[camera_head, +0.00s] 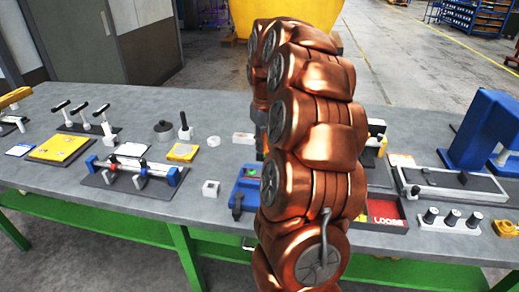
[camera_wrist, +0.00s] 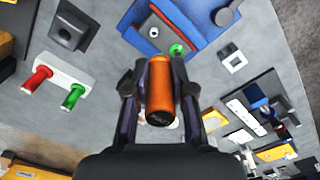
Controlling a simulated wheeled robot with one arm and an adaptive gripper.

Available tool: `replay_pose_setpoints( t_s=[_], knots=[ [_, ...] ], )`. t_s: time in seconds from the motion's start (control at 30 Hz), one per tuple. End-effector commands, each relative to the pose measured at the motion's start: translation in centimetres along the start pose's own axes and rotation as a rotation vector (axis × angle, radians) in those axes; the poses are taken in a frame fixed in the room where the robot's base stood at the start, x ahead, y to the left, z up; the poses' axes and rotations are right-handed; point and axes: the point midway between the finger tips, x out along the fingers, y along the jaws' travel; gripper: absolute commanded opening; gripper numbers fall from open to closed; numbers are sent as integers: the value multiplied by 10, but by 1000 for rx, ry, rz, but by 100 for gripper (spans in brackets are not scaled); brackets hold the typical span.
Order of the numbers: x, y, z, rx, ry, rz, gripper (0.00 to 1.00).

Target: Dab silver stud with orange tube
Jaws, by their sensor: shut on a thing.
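My gripper (camera_wrist: 159,85) is shut on an orange tube (camera_wrist: 159,95) in the wrist view, its fingers on either side of it. The tube's dark end points toward the bottom of the picture. Above it in that view is a blue fixture (camera_wrist: 190,12) with a grey plate (camera_wrist: 158,35). A small round light spot (camera_wrist: 153,32) on this plate may be the silver stud, but it is too small to be sure. A green round part (camera_wrist: 178,49) sits beside it. The tube is held apart from the fixture. In the head view my arm hides the gripper and most of the tube.
A red peg (camera_wrist: 37,79) and a green peg (camera_wrist: 73,97) stand on a white block at left in the wrist view. In the head view, a blue press (camera_head: 485,130) and a strip of dark posts (camera_head: 452,220) stand right. A red tray (camera_head: 386,214) lies beside my arm.

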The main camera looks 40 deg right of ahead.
Motion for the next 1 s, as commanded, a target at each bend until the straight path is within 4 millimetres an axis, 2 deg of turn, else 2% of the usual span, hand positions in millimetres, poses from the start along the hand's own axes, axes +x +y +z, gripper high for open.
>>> replay_pose_setpoints(
  t_s=[0.67, 1.0],
  knots=[
    [5, 0, 2, -1, 0, 0, 0],
    [29, 0, 1, -1, 2, 1, 0]
  ],
)
